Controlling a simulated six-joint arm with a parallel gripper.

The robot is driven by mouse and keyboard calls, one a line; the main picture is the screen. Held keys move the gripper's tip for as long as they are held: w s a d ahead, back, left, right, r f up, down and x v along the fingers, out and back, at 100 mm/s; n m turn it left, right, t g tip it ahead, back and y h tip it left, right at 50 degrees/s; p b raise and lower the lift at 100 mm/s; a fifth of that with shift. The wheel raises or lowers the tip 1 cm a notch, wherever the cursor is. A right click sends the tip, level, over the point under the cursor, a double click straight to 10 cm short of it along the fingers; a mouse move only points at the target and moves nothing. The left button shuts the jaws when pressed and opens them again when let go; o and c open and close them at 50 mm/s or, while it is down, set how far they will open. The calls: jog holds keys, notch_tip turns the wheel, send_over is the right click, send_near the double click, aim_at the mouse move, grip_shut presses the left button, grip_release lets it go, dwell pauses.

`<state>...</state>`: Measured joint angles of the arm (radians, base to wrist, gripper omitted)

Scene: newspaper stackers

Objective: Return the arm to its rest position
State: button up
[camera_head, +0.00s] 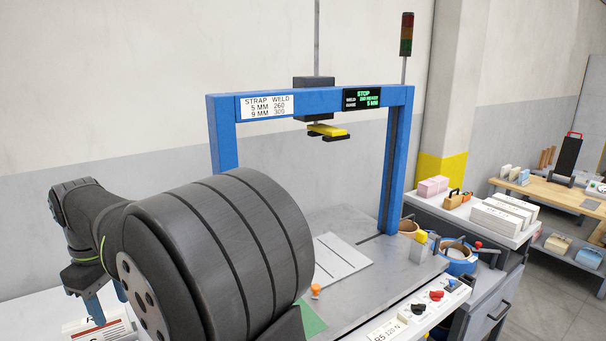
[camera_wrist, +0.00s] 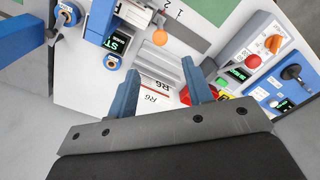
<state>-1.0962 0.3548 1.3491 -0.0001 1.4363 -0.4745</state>
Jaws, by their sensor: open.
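My arm (camera_head: 215,255) fills the left and middle of the head view, folded with a large dark joint near the camera. My gripper (camera_head: 110,303) hangs at the lower left with its blue fingers pointing down. In the wrist view my gripper (camera_wrist: 160,66) is open, its two blue fingers wide apart with nothing held between them. White labelled items marked R6 (camera_wrist: 152,92) lie below and beyond the fingers, apart from them as far as I can tell. The same spot in the head view shows a labelled stack (camera_head: 100,328), partly cut off.
A blue strapping frame (camera_head: 300,103) with a yellow head stands on the grey table (camera_head: 350,222). A control panel (camera_head: 435,300) lines the front edge. A side bench (camera_head: 470,210) at right holds white stacks. Open air lies above the table inside the frame.

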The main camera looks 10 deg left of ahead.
notch_tip(320, 180, up, 6)
notch_tip(320, 180, down, 17)
jog(key=shift+r, duration=0.1)
jog(key=s+a, duration=1.2)
notch_tip(320, 180, up, 8)
jog(key=shift+w+d+r, duration=0.2)
jog(key=shift+w+d, duration=0.15)
